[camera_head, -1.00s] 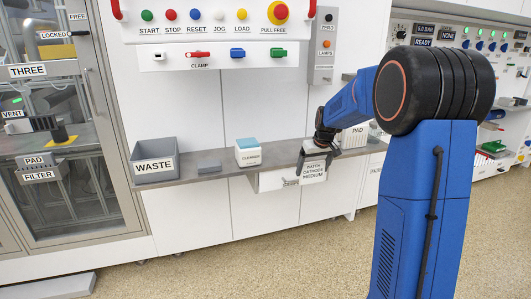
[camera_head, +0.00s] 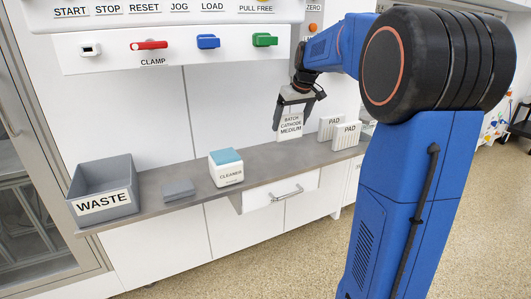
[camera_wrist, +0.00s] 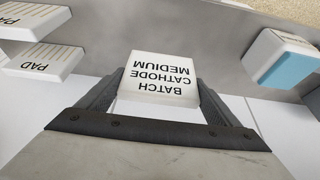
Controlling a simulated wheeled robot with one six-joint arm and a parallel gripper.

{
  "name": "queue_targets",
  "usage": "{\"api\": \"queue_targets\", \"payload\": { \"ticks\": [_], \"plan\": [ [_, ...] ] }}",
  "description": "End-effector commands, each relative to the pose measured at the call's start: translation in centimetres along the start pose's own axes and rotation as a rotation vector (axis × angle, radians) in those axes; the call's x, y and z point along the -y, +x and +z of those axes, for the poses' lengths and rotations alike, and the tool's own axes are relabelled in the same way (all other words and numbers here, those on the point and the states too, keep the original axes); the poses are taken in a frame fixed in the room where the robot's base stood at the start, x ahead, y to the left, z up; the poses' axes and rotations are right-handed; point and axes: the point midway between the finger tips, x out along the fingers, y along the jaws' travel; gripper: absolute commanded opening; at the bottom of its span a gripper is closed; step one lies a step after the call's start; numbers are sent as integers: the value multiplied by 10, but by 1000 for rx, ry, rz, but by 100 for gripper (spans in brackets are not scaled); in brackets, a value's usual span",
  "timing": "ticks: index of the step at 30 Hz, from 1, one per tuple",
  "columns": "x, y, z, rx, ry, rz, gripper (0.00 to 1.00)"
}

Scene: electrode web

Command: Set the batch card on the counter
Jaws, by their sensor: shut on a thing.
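The batch card (camera_head: 290,125) is a white block labelled "BATCH CATHODE MEDIUM". My gripper (camera_head: 299,98) is shut on it, with one dark finger on each side. In the head view the card hangs upright over the back of the grey counter (camera_head: 262,158), between the cleaner block and the pads. I cannot tell whether its lower edge touches the counter. In the wrist view the card (camera_wrist: 160,78) sits between my fingertips with its label upside down.
On the counter stand a grey waste bin (camera_head: 103,190), a flat grey block (camera_head: 178,190), a cleaner block (camera_head: 226,168) with a blue top, and two white pads (camera_head: 346,136). A drawer (camera_head: 280,191) is below. Bare counter lies between the cleaner and the pads.

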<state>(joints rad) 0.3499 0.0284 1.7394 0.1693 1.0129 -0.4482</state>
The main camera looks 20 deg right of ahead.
Motion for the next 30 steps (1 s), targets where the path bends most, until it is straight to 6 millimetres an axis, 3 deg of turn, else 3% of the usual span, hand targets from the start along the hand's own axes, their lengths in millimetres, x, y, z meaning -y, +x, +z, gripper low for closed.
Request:
{"api": "queue_targets", "payload": {
  "ticks": [6,21,30],
  "plan": [
    [0,35,15,3,1,-1,64],
    [0,79,33,3,0,0,64],
    [0,84,35,0,0,0,64]
  ]
}}
